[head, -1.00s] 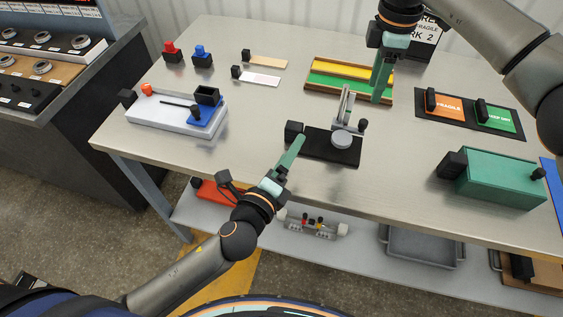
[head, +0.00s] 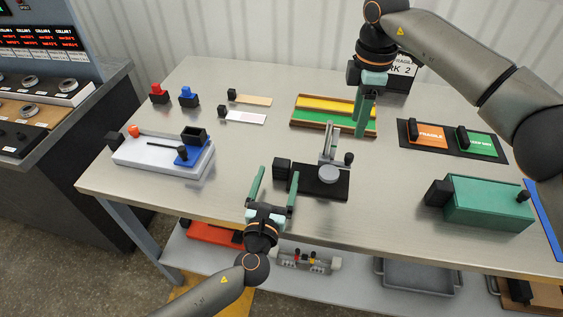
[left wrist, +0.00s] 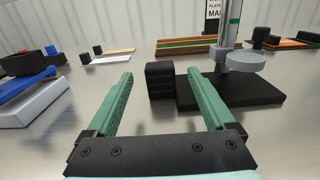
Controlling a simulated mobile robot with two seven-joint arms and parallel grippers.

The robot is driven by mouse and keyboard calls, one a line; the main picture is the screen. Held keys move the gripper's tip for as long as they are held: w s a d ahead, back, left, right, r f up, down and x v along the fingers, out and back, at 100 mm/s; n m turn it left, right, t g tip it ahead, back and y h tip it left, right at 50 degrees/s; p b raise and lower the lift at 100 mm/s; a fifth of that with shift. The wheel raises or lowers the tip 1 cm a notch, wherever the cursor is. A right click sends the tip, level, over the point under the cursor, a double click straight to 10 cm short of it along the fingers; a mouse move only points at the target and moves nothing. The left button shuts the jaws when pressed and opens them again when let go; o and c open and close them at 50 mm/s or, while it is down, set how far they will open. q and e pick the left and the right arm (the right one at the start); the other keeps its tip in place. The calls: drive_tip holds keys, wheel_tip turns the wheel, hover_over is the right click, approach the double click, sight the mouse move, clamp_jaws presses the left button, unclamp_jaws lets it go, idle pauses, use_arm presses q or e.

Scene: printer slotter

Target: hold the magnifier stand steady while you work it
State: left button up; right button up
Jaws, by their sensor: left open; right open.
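The magnifier stand (head: 322,190) has a black base, a grey round disc, an upright metal post with a dark knob, and a black block (head: 282,167) at its left end. It stands near the middle of the table. In the left wrist view its base (left wrist: 238,93) lies ahead and to the right, and the black block (left wrist: 160,80) shows between the fingers. My left gripper (head: 277,184) is open and empty, its fingers pointing at the block from the near side. My right gripper (head: 366,115) is open, above the tray behind the stand; its fingers overlap in the head view.
A wooden tray (head: 293,123) with yellow and green strips lies behind the stand. A green box (head: 488,203) and a dark board with orange and green plates (head: 432,135) are at the right. A white fixture (head: 140,160) is at the left. The table (head: 215,200) is bare between.

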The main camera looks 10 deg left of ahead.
sight(280, 169)
use_arm(q)
drive_tip(key=w, duration=0.6)
drive_tip(key=shift+d, duration=0.2)
clamp_jaws()
idle(0.5)
use_arm(e)
drive_tip(key=shift+c, duration=0.2)
